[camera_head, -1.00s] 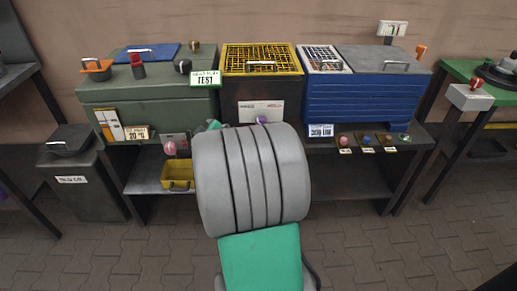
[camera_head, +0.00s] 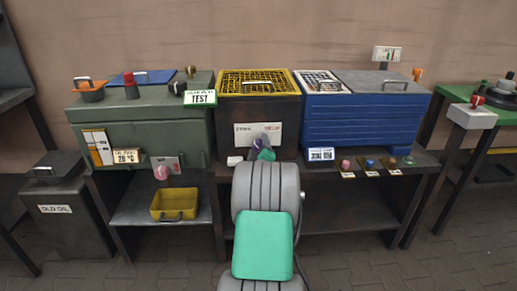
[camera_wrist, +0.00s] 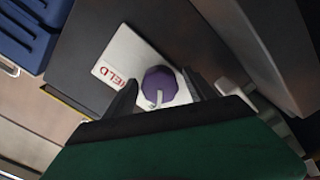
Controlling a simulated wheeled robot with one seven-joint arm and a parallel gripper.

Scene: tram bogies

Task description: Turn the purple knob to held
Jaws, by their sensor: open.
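The purple knob (camera_wrist: 160,83) sits on a white plate (camera_wrist: 126,55) with red lettering, partly cut off, in the wrist view. A pale pointer mark on the knob faces the gripper side, away from the red word. My gripper (camera_wrist: 160,97) is open, one dark finger on each side of the knob; I cannot tell whether they touch it. In the head view the purple knob (camera_head: 257,143) shows small at the plate's lower edge, on the front of the dark box with the yellow grid top (camera_head: 258,83). My gripper (camera_head: 264,154) is right before it, mostly hidden by my arm.
A green box (camera_head: 140,125) stands left of the dark box, a blue box (camera_head: 362,118) right of it. Several small knobs (camera_head: 370,163) line the shelf edge at right. A pink knob (camera_head: 161,172) and yellow tray (camera_head: 174,204) are at left.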

